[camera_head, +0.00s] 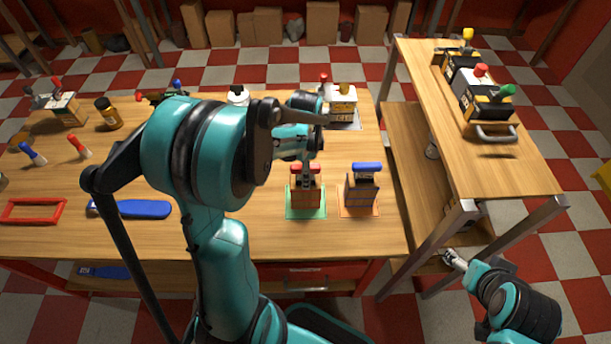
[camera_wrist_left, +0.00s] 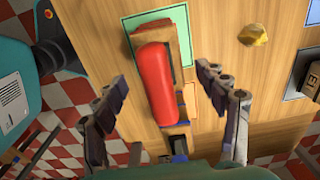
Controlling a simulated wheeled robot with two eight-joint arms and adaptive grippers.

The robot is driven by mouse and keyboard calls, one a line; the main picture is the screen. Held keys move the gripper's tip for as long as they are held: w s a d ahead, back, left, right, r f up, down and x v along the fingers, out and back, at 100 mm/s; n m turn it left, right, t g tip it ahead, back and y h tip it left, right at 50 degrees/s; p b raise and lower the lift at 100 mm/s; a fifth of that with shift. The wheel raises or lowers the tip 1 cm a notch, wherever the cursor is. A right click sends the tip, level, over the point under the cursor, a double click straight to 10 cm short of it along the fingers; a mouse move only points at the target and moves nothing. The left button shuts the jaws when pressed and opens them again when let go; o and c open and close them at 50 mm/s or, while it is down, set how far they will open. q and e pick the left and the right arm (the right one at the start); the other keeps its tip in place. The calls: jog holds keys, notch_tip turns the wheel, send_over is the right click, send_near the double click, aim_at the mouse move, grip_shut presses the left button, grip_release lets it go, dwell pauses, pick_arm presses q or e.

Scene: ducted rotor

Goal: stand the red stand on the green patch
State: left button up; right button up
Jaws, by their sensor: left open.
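The red stand (camera_head: 305,192), a wooden block with a red top, stands upright on the green patch (camera_head: 305,214) near the table's front edge. In the left wrist view, the red stand (camera_wrist_left: 155,85) lies between the spread fingers of my left gripper (camera_wrist_left: 165,105), with the green patch (camera_wrist_left: 180,18) under its far end. The fingers are open and apart from the red top. In the head view my left gripper (camera_head: 304,160) is just above and behind the stand, partly hard to make out. My right gripper (camera_head: 454,259) is low at the right, away from the table top.
A similar blue-topped stand (camera_head: 361,192) stands on an orange patch (camera_head: 358,211) close to the right. A blue-handled tool (camera_head: 140,209) and a red frame (camera_head: 33,211) lie at the left. A yellow lump (camera_wrist_left: 253,33) lies near the patch. A side bench (camera_head: 455,110) holds several coloured-top items.

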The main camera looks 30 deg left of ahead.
pick_arm(q)
notch_tip(320, 180, up, 6)
jog(key=shift+r+p, duration=0.15)
jog(key=shift+p, duration=0.55)
jog(key=s+d+r+n+t, duration=0.7)
jog(key=s+d+n, duration=0.3)
jog(key=s+n, duration=0.1)
jog(key=shift+d+n, duration=0.3)
jog(key=shift+f, duration=0.15)
